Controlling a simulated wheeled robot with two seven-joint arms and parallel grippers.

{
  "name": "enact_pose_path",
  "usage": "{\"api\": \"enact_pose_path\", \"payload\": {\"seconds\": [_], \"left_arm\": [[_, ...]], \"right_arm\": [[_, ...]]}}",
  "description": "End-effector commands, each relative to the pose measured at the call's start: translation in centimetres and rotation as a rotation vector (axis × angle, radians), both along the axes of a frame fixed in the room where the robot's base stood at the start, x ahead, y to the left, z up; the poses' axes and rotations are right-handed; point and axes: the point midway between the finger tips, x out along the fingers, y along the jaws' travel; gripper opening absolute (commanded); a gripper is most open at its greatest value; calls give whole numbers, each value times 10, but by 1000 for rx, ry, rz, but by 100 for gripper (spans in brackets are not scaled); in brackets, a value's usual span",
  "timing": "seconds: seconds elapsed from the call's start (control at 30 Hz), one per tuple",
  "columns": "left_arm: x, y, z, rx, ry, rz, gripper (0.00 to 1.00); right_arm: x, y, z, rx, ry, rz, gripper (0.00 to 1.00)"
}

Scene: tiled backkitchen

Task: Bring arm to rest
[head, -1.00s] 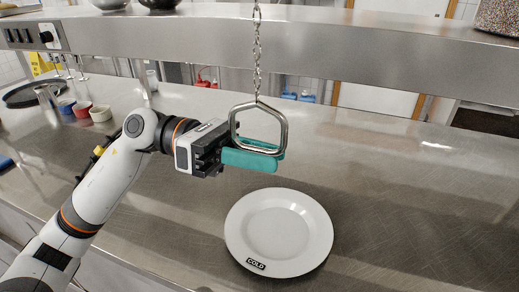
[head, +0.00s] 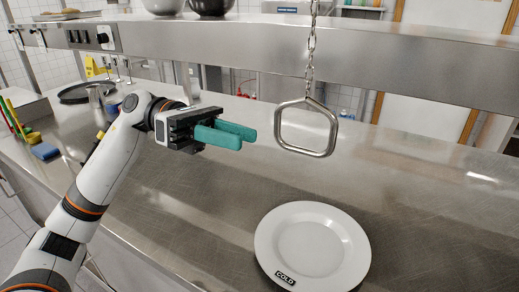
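My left gripper (head: 250,140) has teal fingers and is in the left middle of the head view, above the steel counter. Its two fingers stand a little apart with nothing between them. A metal pull ring (head: 307,151) hangs from a chain (head: 311,45) to the right of the fingertips, clear of them. My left arm reaches in from the lower left, bent at the elbow. My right gripper is not in view.
A white plate (head: 312,245) marked COLD lies on the steel counter (head: 190,215) below the ring. A steel shelf (head: 250,45) with bowls runs across above. A dark round tray (head: 85,92) and a blue sponge (head: 45,151) are at the left. The right counter is clear.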

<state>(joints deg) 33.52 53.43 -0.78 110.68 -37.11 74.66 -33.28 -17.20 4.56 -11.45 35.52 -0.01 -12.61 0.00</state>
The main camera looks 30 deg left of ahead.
Motion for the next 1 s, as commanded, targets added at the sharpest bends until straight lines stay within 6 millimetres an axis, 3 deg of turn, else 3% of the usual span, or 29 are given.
{"api": "enact_pose_path", "payload": {"seconds": [0.13,0.67,1.0], "left_arm": [[0,8,0,-1,0,1,32],[0,8,2,-1,-1,0,32],[0,8,58,0,-1,0,32]], "right_arm": [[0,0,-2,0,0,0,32],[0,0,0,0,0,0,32],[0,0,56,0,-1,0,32]]}}
